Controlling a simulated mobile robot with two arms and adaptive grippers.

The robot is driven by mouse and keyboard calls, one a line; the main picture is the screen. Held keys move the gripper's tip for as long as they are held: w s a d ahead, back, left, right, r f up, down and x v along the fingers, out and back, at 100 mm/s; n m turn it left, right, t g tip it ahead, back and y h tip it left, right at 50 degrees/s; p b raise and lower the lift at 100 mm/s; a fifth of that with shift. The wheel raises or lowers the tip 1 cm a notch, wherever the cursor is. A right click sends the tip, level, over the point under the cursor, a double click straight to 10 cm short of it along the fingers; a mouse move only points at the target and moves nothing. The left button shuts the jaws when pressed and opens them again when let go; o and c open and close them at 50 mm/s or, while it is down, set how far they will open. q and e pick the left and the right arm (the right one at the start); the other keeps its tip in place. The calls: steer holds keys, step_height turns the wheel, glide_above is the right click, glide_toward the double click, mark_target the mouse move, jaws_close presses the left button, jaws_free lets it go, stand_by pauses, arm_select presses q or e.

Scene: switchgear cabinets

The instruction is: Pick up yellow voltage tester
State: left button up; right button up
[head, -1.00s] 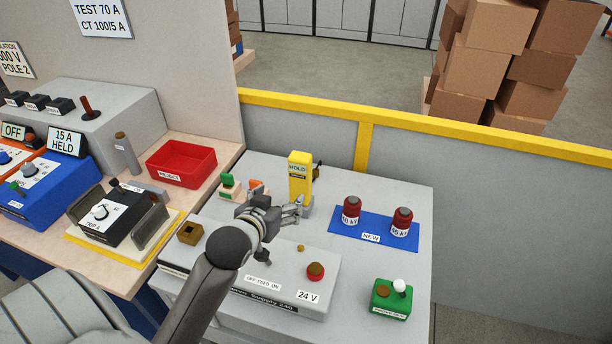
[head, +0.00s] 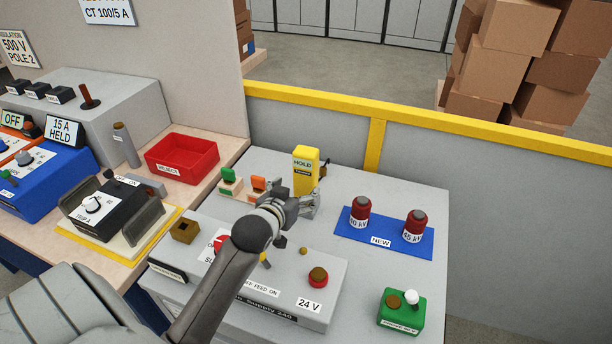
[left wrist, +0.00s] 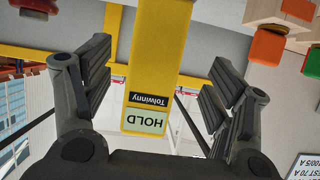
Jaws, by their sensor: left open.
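The yellow voltage tester (head: 305,170) stands upright on the grey bench, with a "HOLD" label near its top. My left gripper (head: 304,202) is at the tester's near side in the head view, hiding its lower part. In the left wrist view the tester (left wrist: 158,60) lies between the two open fingers of my left gripper (left wrist: 155,88). Gaps show on both sides of the tester, so the fingers do not appear to touch it. My right gripper is not in view.
Green and orange blocks (head: 258,184) stand just left of the tester. A blue mat (head: 384,246) with two red-capped items lies to the right. A grey power supply box (head: 290,292) is below my arm. A yellow-topped barrier (head: 420,130) runs behind the bench.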

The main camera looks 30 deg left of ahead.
mark_target(303, 188)
arm_select(q)
steer(key=shift+w+a+f, duration=0.15)
steer(key=shift+w+f, duration=0.1)
steer(key=shift+w, duration=0.3)
steer(key=shift+w+f+p, duration=0.15)
steer(key=shift+w+p, duration=0.25)
steer(key=shift+w, duration=0.05)
steer(key=p+x, duration=0.1)
steer(key=x, duration=0.2)
steer(key=shift+f, duration=0.1)
steer(key=shift+w+f, duration=0.3)
steer(key=shift+w, duration=0.15)
steer(key=c, duration=1.2)
steer(key=shift+r, duration=0.1)
steer(key=shift+c, duration=0.3)
